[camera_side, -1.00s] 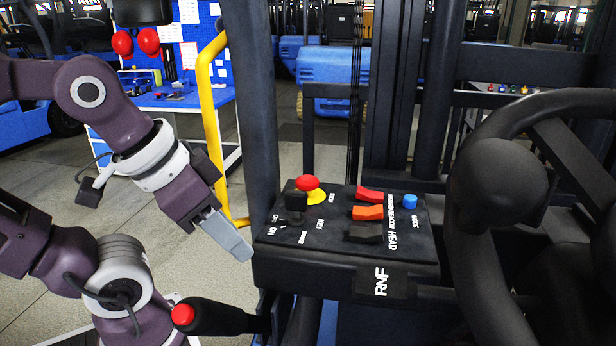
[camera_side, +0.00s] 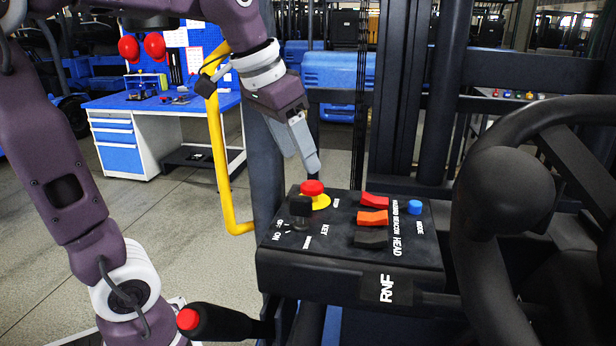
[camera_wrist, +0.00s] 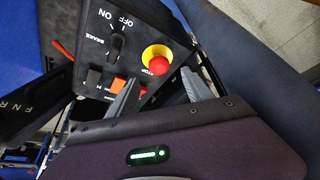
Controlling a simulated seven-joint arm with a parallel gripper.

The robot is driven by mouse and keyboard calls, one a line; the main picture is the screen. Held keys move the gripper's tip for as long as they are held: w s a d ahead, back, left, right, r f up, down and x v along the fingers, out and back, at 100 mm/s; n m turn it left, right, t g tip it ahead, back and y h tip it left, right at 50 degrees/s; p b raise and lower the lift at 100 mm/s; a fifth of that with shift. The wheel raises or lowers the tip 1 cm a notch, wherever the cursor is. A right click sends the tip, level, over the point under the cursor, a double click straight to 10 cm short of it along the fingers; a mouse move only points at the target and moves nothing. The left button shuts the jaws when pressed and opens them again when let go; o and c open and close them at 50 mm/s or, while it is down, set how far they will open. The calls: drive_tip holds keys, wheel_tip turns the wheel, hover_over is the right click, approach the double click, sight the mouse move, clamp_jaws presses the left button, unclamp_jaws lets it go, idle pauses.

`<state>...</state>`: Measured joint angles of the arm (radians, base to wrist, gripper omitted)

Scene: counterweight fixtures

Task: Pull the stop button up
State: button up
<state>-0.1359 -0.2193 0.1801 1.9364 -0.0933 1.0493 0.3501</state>
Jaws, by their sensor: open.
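The stop button has a red mushroom cap (camera_side: 312,187) on a yellow base (camera_side: 321,202), at the back left of the black control panel (camera_side: 345,245). It also shows in the wrist view (camera_wrist: 158,65), beyond the fingers. My gripper (camera_side: 314,166) hangs just above the button in the side view, fingers pointing down. In the wrist view, my gripper (camera_wrist: 160,88) has its two grey fingers apart, with nothing between them. The cap is clear of both fingers in that view. Whether the button is pressed in or raised cannot be told.
A black key switch (camera_side: 300,208) stands close in front of the button. Red (camera_side: 374,201), orange (camera_side: 372,217) and black rockers and a blue knob (camera_side: 414,207) lie to the right. A yellow rail (camera_side: 217,150) and dark mast posts stand nearby. The steering wheel (camera_side: 490,190) is at right.

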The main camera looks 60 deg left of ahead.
sight(310, 183)
drive_tip(key=x, duration=0.6)
drive_tip(key=shift+d, duration=0.1)
clamp_jaws()
